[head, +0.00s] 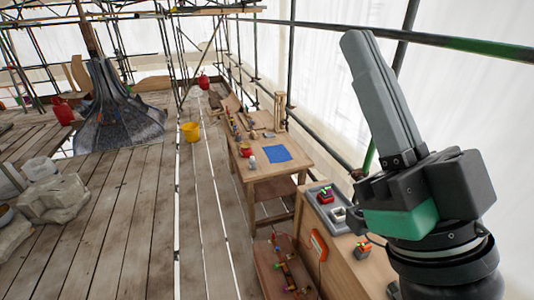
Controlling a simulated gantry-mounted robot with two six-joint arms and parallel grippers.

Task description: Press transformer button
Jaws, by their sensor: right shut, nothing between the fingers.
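My right gripper (357,42) fills the right side of the head view, with its grey fingers shut and pointing up and a little left. Nothing is between the fingers. It is in the air in front of the white sheeting and touches nothing that I can see. I cannot make out a transformer or its button for certain. An orange-red item (319,245) with a cable shows at the side of a wooden bench, and a small orange and green item (362,249) sits on top of that bench. My left gripper is not in view.
The wooden bench (345,270) at lower right carries a grey tray (322,200) with small parts. Behind it stands a table (262,178) with a blue cloth (277,154). A yellow bucket (190,131) is on the planks. Scaffold poles run along the right. The middle floor is clear.

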